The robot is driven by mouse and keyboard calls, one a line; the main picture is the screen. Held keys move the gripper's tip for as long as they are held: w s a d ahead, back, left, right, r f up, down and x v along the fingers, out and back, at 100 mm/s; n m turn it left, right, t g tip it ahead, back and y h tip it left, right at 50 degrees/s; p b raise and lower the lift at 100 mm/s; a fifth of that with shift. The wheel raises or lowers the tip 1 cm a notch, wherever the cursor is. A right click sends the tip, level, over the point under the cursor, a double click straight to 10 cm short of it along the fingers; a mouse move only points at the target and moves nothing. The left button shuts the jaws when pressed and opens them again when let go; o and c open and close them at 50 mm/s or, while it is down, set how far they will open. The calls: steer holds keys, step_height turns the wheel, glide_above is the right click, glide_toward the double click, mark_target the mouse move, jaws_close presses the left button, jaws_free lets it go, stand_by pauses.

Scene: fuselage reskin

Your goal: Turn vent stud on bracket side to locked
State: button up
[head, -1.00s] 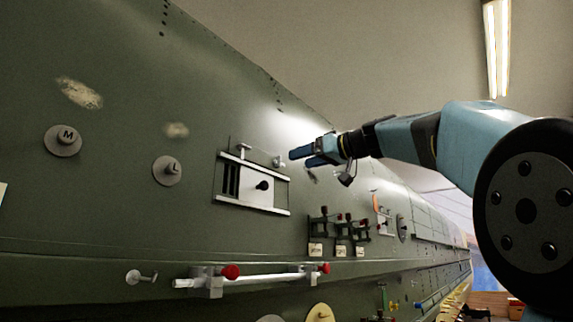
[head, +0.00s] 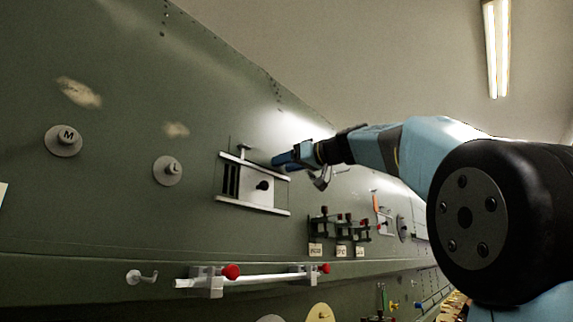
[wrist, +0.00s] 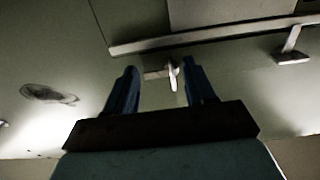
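The vent (head: 232,182) is a framed plate with dark slots and a black knob on the green fuselage. A small stud (head: 243,148) stands at the left of its upper rail. The right stud, nearer the black brackets, is hidden behind my gripper (head: 277,161) in the head view. In the wrist view this stud (wrist: 172,76) is a pale wing-like piece between the blue fingertips of my gripper (wrist: 164,80). The fingers are open around it, with visible gaps. The other stud (wrist: 293,50) is to the right in the wrist view.
Black brackets (head: 341,224) with red knobs and tags are below right of the vent. A white rod (head: 262,281) in clamps runs along the ledge. Round fittings marked M (head: 64,141) and L (head: 168,171) are at left. The panel above the vent is clear.

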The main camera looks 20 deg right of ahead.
steer(key=c, duration=0.7)
steer(key=shift+f+m, duration=0.1)
steer(key=shift+m, duration=0.7)
steer(key=shift+c, duration=0.3)
steer(key=o, duration=1.1)
steer(key=shift+c, duration=0.2)
steer(key=shift+s, duration=0.15)
steer(key=v, duration=1.3)
steer(key=shift+s+d, duration=0.2)
steer(key=shift+f, duration=0.1)
